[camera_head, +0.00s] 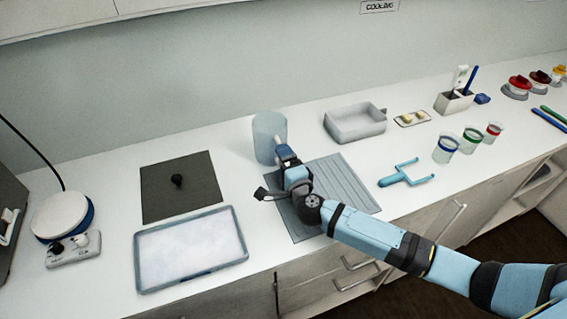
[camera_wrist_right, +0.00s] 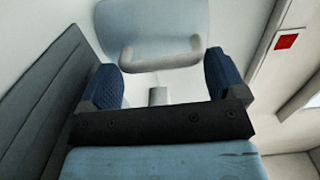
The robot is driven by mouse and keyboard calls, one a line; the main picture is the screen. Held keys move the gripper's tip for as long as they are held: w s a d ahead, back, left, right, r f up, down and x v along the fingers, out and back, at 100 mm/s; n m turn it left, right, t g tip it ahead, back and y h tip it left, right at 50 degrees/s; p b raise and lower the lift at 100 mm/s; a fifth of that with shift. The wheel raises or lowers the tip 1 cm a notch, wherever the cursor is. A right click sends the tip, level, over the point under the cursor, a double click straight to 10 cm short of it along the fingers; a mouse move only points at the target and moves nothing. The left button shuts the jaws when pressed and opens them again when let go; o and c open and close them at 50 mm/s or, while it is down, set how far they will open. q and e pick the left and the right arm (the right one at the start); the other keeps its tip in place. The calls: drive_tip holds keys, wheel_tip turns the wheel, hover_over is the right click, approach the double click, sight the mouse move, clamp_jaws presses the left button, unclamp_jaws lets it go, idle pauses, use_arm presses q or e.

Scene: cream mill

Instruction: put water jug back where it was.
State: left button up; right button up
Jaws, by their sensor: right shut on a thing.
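The water jug (camera_head: 268,130) is a pale blue, translucent vessel. It stands upright at the back of the white counter, between the dark square mat and the ribbed grey mat. I cannot tell whether its base touches the counter. My right gripper (camera_head: 287,156) reaches it from the front and is shut on its handle. In the right wrist view the jug (camera_wrist_right: 150,22) is ahead, with its handle between the blue fingers of the right gripper (camera_wrist_right: 165,72). My left gripper is not in view.
The ribbed mat (camera_head: 345,185) lies under my right forearm. A dark mat (camera_head: 160,207) with a black knob and a shallow tray (camera_head: 139,270) lie left. A grey bin (camera_head: 355,122), a blue fork-shaped tool (camera_head: 392,180) and several banded cups (camera_head: 445,149) are right.

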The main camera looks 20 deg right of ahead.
drive_tip(key=o, duration=1.3)
drive_tip(key=shift+r, duration=0.1)
drive_tip(key=s, duration=0.8)
drive_tip(key=s+d, duration=0.1)
drive_tip(key=s, duration=0.3)
